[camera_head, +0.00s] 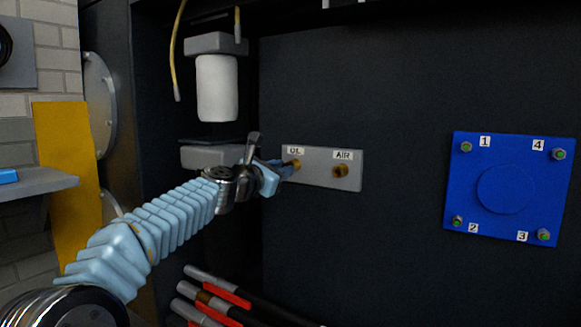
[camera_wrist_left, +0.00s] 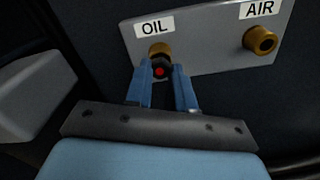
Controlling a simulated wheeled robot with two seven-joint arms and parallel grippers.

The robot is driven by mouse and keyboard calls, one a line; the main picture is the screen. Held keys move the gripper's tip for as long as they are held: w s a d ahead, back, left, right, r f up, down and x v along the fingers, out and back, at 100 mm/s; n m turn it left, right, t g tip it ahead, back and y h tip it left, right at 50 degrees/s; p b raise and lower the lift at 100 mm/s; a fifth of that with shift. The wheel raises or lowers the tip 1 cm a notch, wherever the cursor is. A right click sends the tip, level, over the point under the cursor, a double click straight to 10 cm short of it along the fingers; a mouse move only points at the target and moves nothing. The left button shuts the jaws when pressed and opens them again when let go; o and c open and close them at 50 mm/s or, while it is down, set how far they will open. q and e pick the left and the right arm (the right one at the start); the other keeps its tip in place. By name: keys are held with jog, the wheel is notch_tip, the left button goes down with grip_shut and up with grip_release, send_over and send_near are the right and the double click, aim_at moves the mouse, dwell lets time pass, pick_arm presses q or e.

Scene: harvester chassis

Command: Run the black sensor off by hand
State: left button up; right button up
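The black sensor (camera_wrist_left: 160,70), with a red dot on its end, sits at the brass OIL port (camera_wrist_left: 158,49) in the left wrist view. My left gripper (camera_wrist_left: 163,78) has its blue fingers on either side of the sensor, and they appear to touch it. In the head view my left gripper (camera_head: 284,167) reaches the OIL port (camera_head: 295,163) from the left, and its fingers hide the sensor there. The grey port plate (camera_head: 318,173) carries the OIL and AIR labels. My right gripper is not in view.
The brass AIR port (camera_head: 340,171) is empty, right of OIL. A white filter (camera_head: 217,88) hangs above left of my gripper. A blue plate (camera_head: 505,215) with numbered bolts is at the right. Hoses with red sleeves (camera_head: 227,294) lie below. The dark wall between is clear.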

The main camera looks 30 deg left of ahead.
pick_arm(q)
grip_shut()
jog(key=n+p, duration=0.1)
jog(key=n, duration=0.1)
jog(key=n+p, duration=0.1)
jog(key=n, duration=0.1)
jog(key=n+p, duration=0.1)
jog(key=n, duration=0.1)
jog(key=shift+r, duration=0.3)
jog(key=shift+s+f+n, duration=0.2)
jog(key=shift+f+n, duration=0.15)
jog(key=shift+n, duration=0.05)
jog(key=shift+s, duration=0.1)
jog(key=shift+c, duration=0.5)
grip_release()
grip_shut()
